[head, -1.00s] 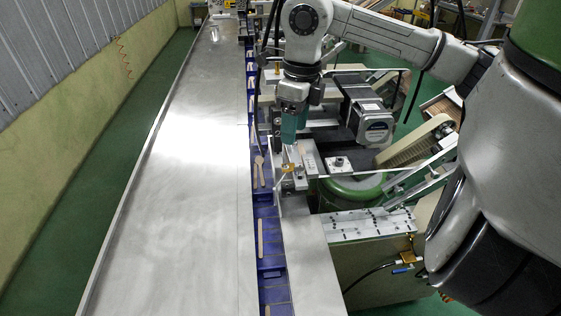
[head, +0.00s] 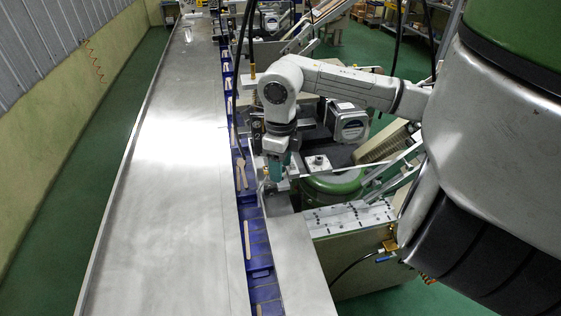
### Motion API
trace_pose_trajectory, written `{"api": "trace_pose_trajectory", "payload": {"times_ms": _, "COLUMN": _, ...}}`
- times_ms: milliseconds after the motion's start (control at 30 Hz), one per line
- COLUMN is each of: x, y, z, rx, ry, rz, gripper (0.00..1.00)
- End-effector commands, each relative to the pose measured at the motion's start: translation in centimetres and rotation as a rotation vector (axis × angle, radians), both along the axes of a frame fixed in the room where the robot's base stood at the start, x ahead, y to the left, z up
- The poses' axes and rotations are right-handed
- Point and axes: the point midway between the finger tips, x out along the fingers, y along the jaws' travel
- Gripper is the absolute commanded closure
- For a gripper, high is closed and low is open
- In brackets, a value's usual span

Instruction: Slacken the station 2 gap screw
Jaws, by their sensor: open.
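My gripper (head: 274,174) is at the end of my white arm and points down at the wrapping station beside the long steel table. The jaws are open; the fingertips are small and partly lost against the fittings. I cannot make out the gap screw; it is too small or hidden by my gripper. I cannot tell whether the gripper touches anything.
The long steel table (head: 170,200) is bare. A blue chain conveyor (head: 257,250) with wooden sticks (head: 247,240) runs along its right edge. A motor block (head: 350,125), a green drum (head: 335,186) and a perforated plate (head: 350,217) lie right of my gripper.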

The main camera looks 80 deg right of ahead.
Motion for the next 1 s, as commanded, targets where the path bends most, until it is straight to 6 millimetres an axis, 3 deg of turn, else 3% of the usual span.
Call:
{"api": "trace_pose_trajectory", "payload": {"times_ms": 233, "x": 0.01, "y": 0.0, "z": -0.05, "rx": 0.0, "ry": 0.0, "rz": 0.0, "gripper": 0.48}}
{"api": "trace_pose_trajectory", "payload": {"times_ms": 767, "x": 0.02, "y": 0.0, "z": -0.01, "rx": 0.0, "ry": -0.001, "rz": 0.0, "gripper": 0.98}}
{"api": "trace_pose_trajectory", "payload": {"times_ms": 1000, "x": 0.01, "y": -0.03, "z": -0.16, "rx": -0.001, "ry": -0.001, "rz": 0.014, "gripper": 1.0}}
